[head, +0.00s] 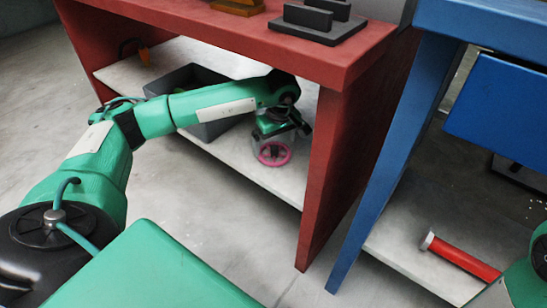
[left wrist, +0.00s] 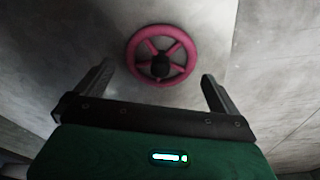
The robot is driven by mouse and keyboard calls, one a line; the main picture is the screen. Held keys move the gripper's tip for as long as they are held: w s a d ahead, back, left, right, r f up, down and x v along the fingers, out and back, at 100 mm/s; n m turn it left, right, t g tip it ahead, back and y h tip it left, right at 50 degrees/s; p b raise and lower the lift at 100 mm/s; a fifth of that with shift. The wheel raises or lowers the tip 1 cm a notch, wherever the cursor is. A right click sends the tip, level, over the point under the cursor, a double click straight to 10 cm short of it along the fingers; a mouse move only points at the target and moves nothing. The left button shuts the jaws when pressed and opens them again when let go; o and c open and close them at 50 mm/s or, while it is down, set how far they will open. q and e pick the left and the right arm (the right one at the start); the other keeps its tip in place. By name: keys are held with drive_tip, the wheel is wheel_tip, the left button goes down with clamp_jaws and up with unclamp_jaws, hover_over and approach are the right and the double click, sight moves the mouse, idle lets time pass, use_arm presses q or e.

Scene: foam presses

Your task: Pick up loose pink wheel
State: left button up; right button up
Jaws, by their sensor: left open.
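The pink wheel (head: 273,154) lies on the lower shelf (head: 262,178) of the red bench, near the shelf's front edge. It has spokes and a dark hub. In the left wrist view the wheel (left wrist: 162,55) lies flat just beyond the fingertips, roughly centred between them. My left gripper (head: 275,140) reaches under the bench top and is over the wheel. Its fingers (left wrist: 155,80) are apart with nothing between them. I cannot tell the exact height of the fingers above the shelf. My right gripper does not show; only a bit of green at the lower right edge is in view.
A dark grey bin (head: 215,128) stands on the same shelf behind my left arm. The red bench top (head: 290,58) and its front leg (head: 325,180) are close to the gripper. A blue bench (head: 385,160) stands to the right, with a red cylinder (head: 460,257) on its lower shelf.

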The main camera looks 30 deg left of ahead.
sight(275, 148)
use_arm(q)
drive_tip(key=f+b, duration=0.2)
drive_tip(key=f, duration=0.1)
drive_tip(key=shift+w+a, duration=0.1)
drive_tip(key=shift+a, duration=0.1)
drive_tip(key=shift+r, duration=0.1)
drive_tip(key=c, duration=0.9)
